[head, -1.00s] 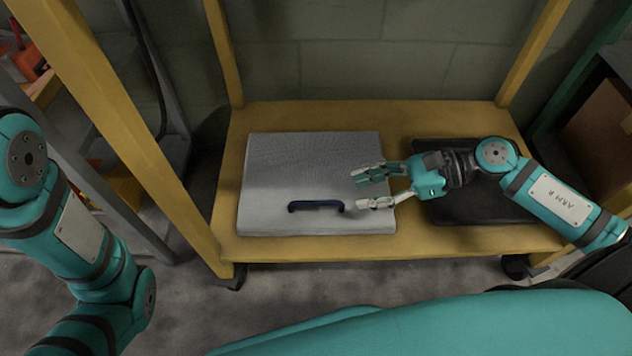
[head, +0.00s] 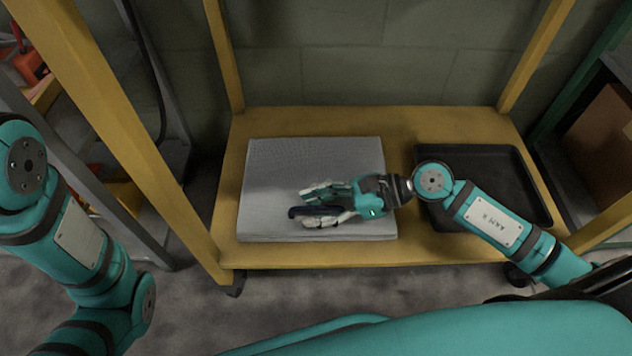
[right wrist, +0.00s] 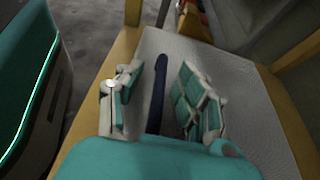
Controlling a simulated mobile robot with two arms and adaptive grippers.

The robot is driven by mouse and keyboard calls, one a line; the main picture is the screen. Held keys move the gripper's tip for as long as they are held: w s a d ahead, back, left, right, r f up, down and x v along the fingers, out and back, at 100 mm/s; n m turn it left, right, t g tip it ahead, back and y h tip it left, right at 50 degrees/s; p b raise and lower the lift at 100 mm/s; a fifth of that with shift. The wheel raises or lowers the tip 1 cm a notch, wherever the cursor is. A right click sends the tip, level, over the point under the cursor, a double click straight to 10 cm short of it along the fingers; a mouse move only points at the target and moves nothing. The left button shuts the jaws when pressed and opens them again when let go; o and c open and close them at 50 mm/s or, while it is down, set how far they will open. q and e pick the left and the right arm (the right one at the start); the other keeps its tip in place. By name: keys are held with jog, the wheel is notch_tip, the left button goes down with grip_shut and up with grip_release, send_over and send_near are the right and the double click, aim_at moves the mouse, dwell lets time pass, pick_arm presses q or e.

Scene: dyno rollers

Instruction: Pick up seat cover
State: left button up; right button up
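The seat cover (head: 300,163) is a flat grey textured pad lying on the wooden cart shelf, and it also shows in the right wrist view (right wrist: 225,85). A dark blue handle (head: 294,212) is on it, near its front edge. My right gripper (head: 305,207) is low over the cover with its fingers along the two sides of the handle. In the right wrist view, the handle (right wrist: 157,90) runs between the spread fingers with gaps on both sides. My left arm is at the left; its gripper is out of view.
An empty black tray (head: 535,195) lies right of the cover on the yellow-framed shelf (head: 320,255). Yellow posts (head: 228,60) rise at the shelf's corners. A wall stands behind. A cardboard box (head: 605,130) is at the far right.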

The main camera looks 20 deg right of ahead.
jog(key=shift+c, duration=0.5)
grip_shut()
jog(key=shift+r, duration=0.15)
